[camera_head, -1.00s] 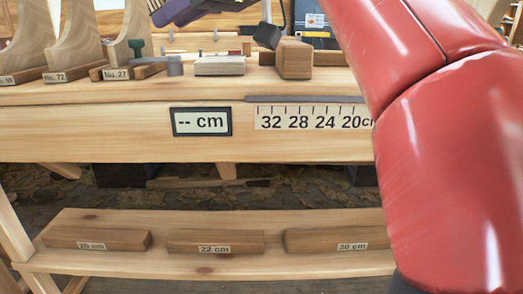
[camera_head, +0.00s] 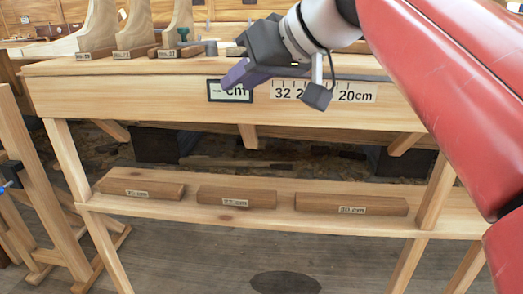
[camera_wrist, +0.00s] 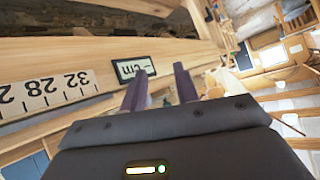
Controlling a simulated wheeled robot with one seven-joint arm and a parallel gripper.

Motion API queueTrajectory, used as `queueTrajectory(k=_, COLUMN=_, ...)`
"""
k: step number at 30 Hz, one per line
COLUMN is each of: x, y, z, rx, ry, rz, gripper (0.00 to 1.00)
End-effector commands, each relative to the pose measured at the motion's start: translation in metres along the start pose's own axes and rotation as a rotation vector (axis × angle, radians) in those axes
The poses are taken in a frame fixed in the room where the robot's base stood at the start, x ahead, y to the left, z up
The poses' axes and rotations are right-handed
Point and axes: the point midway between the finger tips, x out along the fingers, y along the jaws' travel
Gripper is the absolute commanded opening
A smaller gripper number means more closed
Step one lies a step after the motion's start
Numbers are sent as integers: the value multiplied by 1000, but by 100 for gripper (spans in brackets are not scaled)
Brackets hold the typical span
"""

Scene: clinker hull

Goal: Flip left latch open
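I cannot make out a latch in either view. My gripper (camera_head: 228,80) is in front of the workbench's (camera_head: 150,95) front board, overlapping the "-- cm" display (camera_head: 215,92) in the head view. In the wrist view my gripper's two purple fingers (camera_wrist: 160,72) stand apart with nothing between them. The same display (camera_wrist: 133,68) shows beyond the fingers. No object is held.
A printed cm scale (camera_head: 357,94) runs along the bench front. Wooden templates (camera_head: 136,30) stand on the bench top at left. Labelled wooden blocks (camera_head: 236,197) lie on the lower shelf (camera_head: 155,212). A wooden trestle (camera_head: 40,185) stands at left; the floor in front is clear.

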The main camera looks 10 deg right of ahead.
Motion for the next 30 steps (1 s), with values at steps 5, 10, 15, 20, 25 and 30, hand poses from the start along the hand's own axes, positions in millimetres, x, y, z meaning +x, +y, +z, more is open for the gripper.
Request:
queueTrajectory(k=5, x=10, y=6, z=34, rx=65, ry=-56, rz=51, gripper=30)
queueTrajectory(k=10, x=18, y=12, z=66, rx=117, ry=-105, rz=100, gripper=30)
queueTrajectory(k=15, x=24, y=16, z=92, rx=152, ry=-142, rz=139, gripper=30)
queueTrajectory(k=20, x=27, y=18, z=106, rx=170, ry=-160, rz=161, gripper=30)
queueTrajectory(k=25, x=28, y=19, z=111, rx=176, ry=-167, rz=170, gripper=30)
queueTrajectory(k=30, x=28, y=19, z=111, rx=176, ry=-167, rz=170, gripper=30)
